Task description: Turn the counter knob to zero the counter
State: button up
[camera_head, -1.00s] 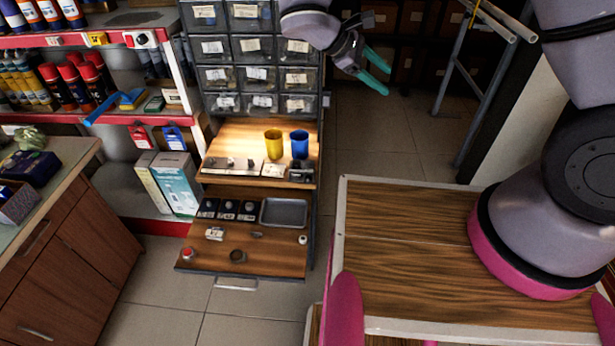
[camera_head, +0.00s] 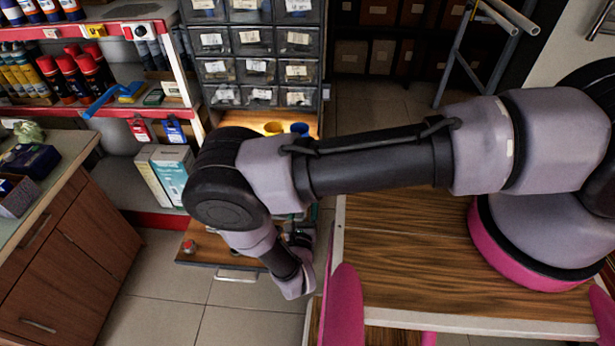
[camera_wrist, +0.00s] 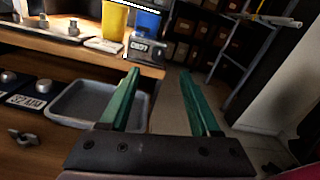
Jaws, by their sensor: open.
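The counter (camera_wrist: 146,48) is a small grey box with a digit window. It stands at the right front corner of the upper wooden shelf in the wrist view, in front of the blue cup (camera_wrist: 149,21). Its digits are too small to read surely, and I cannot make out its knob clearly. My gripper (camera_wrist: 160,76) is open and empty, its two green fingers pointing forward. The counter appears just beyond the left fingertip, with no visible contact. In the head view my arm hides the counter and most of the gripper.
A yellow cup (camera_wrist: 115,20) stands left of the blue one. Below is a pull-out board with a grey tray (camera_wrist: 58,122), knobs and a wing-shaped piece (camera_wrist: 25,139). Drawers (camera_head: 257,70) rise behind. Open floor lies right of the shelf edge.

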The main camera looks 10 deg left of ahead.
jog(key=w, duration=1)
jog(key=shift+w+a+f, duration=0.25)
jog(key=shift+a, duration=0.05)
grip_shut()
